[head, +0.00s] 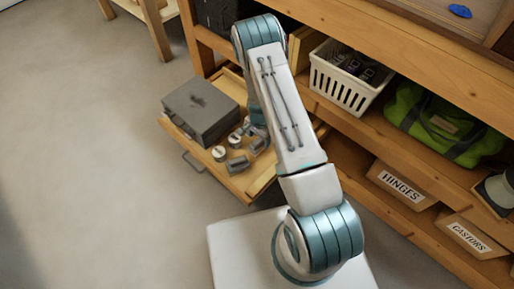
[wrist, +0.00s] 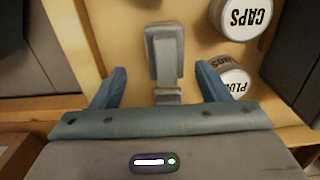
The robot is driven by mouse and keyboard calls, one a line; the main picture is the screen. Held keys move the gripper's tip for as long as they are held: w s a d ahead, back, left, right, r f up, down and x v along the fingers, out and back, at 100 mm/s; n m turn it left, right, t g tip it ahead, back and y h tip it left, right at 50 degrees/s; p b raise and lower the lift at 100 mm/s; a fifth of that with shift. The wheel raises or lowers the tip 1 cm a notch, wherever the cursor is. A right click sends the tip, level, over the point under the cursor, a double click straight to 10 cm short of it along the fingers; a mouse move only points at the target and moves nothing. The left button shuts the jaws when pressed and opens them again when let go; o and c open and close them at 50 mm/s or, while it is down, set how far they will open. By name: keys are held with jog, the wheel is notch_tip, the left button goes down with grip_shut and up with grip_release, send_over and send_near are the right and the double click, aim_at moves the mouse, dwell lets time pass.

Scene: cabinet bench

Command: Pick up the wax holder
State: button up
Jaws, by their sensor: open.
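In the wrist view a small grey object with a broad block and a narrower end (wrist: 164,55) lies in the drawer; it seems to be the wax holder, though no label shows. My gripper (wrist: 161,80) is open, with one blue finger on each side of this object and a visible gap to both. Its height above the object is hard to judge. In the head view my arm hides most of the gripper. Small grey pieces (head: 237,163) lie in the open wooden drawer (head: 240,188), and I cannot tell which matches.
A tin marked CAPS (wrist: 240,15) and another labelled tin (wrist: 232,78) stand close to the right finger. A grey box (head: 201,108) fills the drawer's left part. A white basket (head: 340,90) and green bag (head: 440,125) sit on the shelf. Floor at left is clear.

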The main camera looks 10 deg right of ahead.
aim_at(257, 141)
jog(key=f+b, duration=0.2)
jog(key=f, duration=0.3)
jog(key=shift+w+a+f+b, duration=0.2)
jog(key=shift+a+b, duration=0.1)
jog(key=shift+b, duration=0.1)
jog(key=shift+r, duration=0.15)
jog(key=c, duration=1.3)
jog(key=shift+o, duration=0.2)
jog(key=shift+r+p, duration=0.45)
jog(key=shift+r, duration=0.15)
jog(key=r, duration=0.1)
jog(key=r+p, duration=0.2)
jog(key=r, duration=0.1)
jog(key=shift+s+d, duration=0.25)
jog(key=shift+d, duration=0.15)
jog(key=s+d+r+p, duration=0.3)
jog(key=s+d+r, duration=0.2)
jog(key=d, duration=0.4)
jog(key=shift+s+r, duration=0.25)
jog(key=shift+r, duration=0.15)
jog(key=shift+d, duration=0.1)
